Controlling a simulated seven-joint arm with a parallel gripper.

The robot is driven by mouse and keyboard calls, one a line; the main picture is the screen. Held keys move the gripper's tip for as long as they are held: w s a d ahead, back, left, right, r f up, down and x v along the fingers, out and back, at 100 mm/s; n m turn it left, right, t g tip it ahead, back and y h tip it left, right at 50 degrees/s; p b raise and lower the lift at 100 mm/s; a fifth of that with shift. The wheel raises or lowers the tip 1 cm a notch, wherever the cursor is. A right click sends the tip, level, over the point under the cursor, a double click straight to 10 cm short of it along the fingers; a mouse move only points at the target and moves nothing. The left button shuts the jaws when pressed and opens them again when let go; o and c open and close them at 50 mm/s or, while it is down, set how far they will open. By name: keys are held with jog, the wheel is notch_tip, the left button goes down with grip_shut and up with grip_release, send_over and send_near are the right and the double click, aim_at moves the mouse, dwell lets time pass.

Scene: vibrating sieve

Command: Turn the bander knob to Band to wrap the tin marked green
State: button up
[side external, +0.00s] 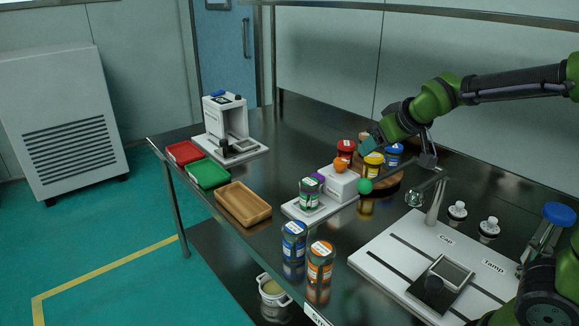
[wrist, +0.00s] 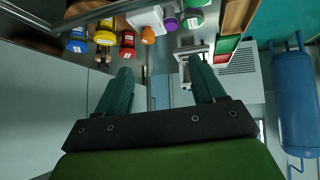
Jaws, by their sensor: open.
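The tin marked green (side external: 310,193) stands upright on the plate of a white machine (side external: 341,183), likely the bander. An orange round part (side external: 340,165) sits on the machine's block, a green ball (side external: 364,186) shows at its right side and a purple part (side external: 319,178) behind the tin. I cannot tell which part is the knob or read its setting. In the wrist view the orange part (wrist: 148,35) and purple part (wrist: 170,24) show near the top. My gripper (wrist: 158,75) is open and empty. In the side view it hangs above and behind the machine.
Red (side external: 345,150), yellow (side external: 373,165) and blue (side external: 393,155) tins stand behind the machine. Blue (side external: 294,240) and orange (side external: 320,263) tins stand in front. Trays (side external: 243,203) line the left edge. A Cap and Tamp station (side external: 400,290) fills the front right.

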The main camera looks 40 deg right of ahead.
jog(key=s+a+f+m+g+y, duration=0.1)
jog(key=s+a+f+y, duration=0.1)
jog(key=s+a, duration=0.5)
jog(key=shift+s+m+g+y, duration=0.3)
jog(key=shift+s+y, duration=0.05)
jog(key=shift+y, duration=0.05)
jog(key=shift+f, duration=0.1)
jog(key=r+m+g+h, duration=0.1)
jog(key=r+g+h, duration=0.1)
jog(key=g, duration=0.1)
send_over(341, 160)
jog(key=s+a, duration=0.3)
jog(key=s, duration=0.3)
jog(key=shift+t, duration=0.3)
jog(key=x, duration=1.6)
jog(key=shift+d+f, duration=0.15)
jog(key=shift+d, duration=0.05)
jog(key=shift+c, duration=0.2)
